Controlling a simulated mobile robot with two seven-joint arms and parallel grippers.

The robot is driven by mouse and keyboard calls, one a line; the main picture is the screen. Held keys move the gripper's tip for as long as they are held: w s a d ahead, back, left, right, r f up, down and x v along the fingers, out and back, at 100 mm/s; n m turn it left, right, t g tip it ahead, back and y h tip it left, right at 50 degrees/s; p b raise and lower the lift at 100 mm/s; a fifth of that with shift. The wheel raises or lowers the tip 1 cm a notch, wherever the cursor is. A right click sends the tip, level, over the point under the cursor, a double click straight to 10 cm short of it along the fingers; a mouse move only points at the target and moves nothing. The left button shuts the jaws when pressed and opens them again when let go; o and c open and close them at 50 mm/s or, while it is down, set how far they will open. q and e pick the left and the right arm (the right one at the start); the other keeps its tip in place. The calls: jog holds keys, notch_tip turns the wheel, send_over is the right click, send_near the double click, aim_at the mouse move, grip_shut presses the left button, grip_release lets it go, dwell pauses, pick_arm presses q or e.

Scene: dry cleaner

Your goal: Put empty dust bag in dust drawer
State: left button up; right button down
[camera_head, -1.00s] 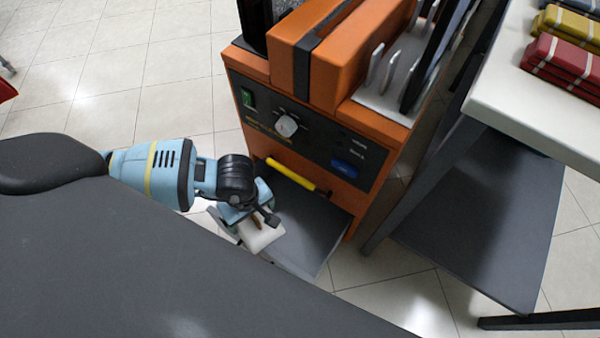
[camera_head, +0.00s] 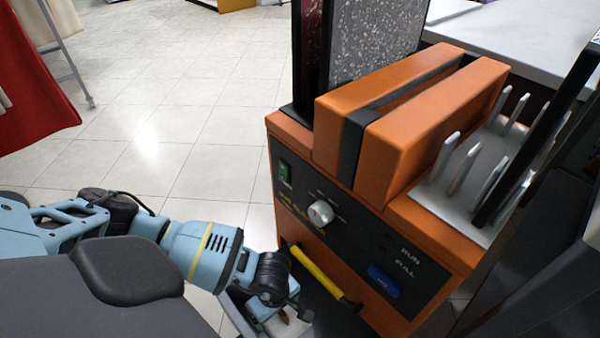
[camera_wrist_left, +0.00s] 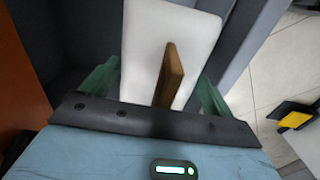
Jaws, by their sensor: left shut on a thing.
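The dust bag is a white slab with a brown strip standing on it, seen in the left wrist view (camera_wrist_left: 150,45); only a small pale part shows in the head view (camera_head: 291,329). My left gripper (camera_head: 280,312) is shut on it, with a greenish finger on each side in the wrist view (camera_wrist_left: 160,90). The dust drawer (camera_head: 318,300) is the dark grey part low on the orange machine, pulled out below the yellow handle. Its grey wall shows beside the bag in the wrist view (camera_wrist_left: 252,45). How deep the bag sits is unclear. My right gripper is out of view.
The orange machine (camera_head: 420,210) has a knob, a green switch and a blue button. Upright pegs (camera_head: 465,165) stand on its right top, and a speckled panel (camera_head: 370,40) rises behind. Tiled floor (camera_head: 200,130) is open at the left.

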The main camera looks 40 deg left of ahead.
pick_arm(q)
jog(key=w+f+b, duration=0.4)
jog(key=f+b, duration=0.3)
jog(key=f, duration=0.5)
jog(key=shift+d, duration=0.25)
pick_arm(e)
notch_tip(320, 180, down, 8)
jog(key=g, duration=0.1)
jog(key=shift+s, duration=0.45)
pick_arm(q)
jog(key=shift+f+b, duration=0.3)
jog(key=shift+b, duration=0.05)
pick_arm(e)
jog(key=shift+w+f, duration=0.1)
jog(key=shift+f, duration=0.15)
pick_arm(q)
jog(key=shift+f, duration=0.25)
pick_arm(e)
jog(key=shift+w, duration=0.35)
pick_arm(q)
jog(key=o, duration=0.8)
jog(key=shift+r, duration=0.1)
